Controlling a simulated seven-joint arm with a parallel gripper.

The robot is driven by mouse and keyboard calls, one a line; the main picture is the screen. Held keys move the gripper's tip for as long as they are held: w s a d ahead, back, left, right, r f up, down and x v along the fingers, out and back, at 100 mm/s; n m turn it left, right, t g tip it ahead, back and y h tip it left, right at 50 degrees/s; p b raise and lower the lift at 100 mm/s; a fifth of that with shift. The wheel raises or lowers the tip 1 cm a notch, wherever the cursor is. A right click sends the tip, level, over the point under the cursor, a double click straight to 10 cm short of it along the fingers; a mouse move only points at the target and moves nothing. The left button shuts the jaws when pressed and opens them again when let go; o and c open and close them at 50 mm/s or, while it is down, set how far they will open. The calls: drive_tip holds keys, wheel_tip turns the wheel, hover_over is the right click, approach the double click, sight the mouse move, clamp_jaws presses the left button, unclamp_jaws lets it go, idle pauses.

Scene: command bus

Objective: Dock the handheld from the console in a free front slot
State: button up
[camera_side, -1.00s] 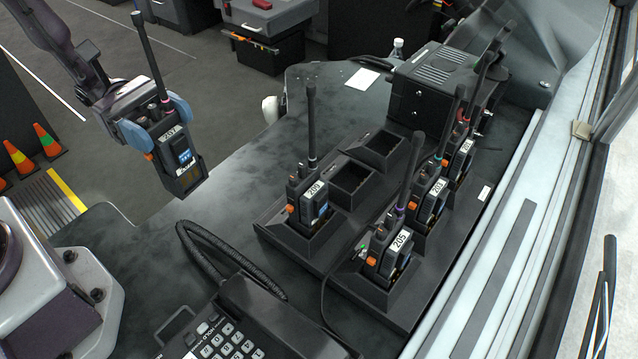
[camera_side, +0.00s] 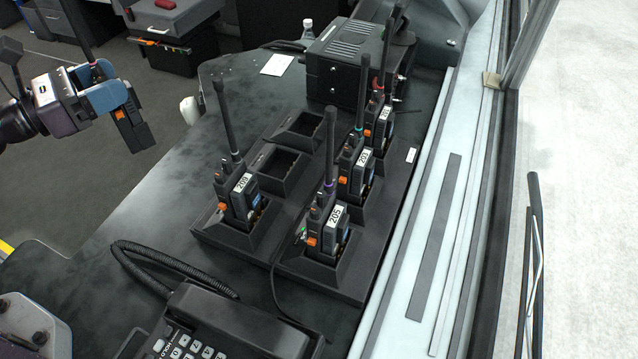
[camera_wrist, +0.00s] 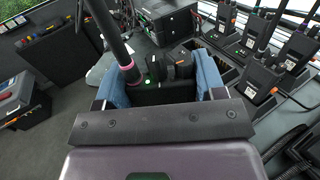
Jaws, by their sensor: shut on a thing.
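My gripper (camera_side: 97,88) is shut on a black handheld radio (camera_side: 133,128) at the upper left of the side view, off the console's left edge and above the floor. The radio tilts, its lower end pointing down and right. In the wrist view the held handheld (camera_wrist: 165,88) sits between the blue fingers, antenna with a pink band. The charging dock (camera_side: 290,255) on the console has two empty slots: a middle one in the left row (camera_side: 277,168) and one behind it (camera_side: 303,132). Handhelds 200 (camera_side: 238,200) and 205 (camera_side: 328,222) stand in the front slots.
Two more docked handhelds (camera_side: 355,163) (camera_side: 378,125) stand in the right row, antennas upright. A corded desk phone (camera_side: 215,325) is at the front, its coiled cord (camera_side: 150,255) to the left. A black box (camera_side: 350,65), a bottle and a white paper (camera_side: 277,65) lie behind.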

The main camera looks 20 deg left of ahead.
idle(0.6)
drive_tip(key=d, duration=0.1)
drive_tip(key=d+h, duration=0.1)
drive_tip(key=d+f+m, duration=0.1)
drive_tip(key=shift+w+d+f+g+h, duration=0.1)
drive_tip(key=shift+w+d+g+h, duration=0.2)
drive_tip(key=shift+w+g, duration=0.1)
drive_tip(key=w+d+f+m+g+h, duration=0.2)
drive_tip(key=w+d+m+g+h, duration=0.2)
drive_tip(key=d+g, duration=0.3)
drive_tip(key=w+d+f+m+g+h, duration=0.3)
drive_tip(key=w+d+m+g+h, duration=0.1)
drive_tip(key=w+d+m+g, duration=0.2)
drive_tip(key=shift+w+d+m+g, duration=0.2)
drive_tip(key=shift+d+m+g, duration=0.65)
drive_tip(key=shift+d, duration=1.05)
drive_tip(key=shift+a+f, duration=0.1)
drive_tip(key=shift+f, duration=2)
drive_tip(key=o, duration=1.4)
drive_tip(key=shift+f, duration=0.1)
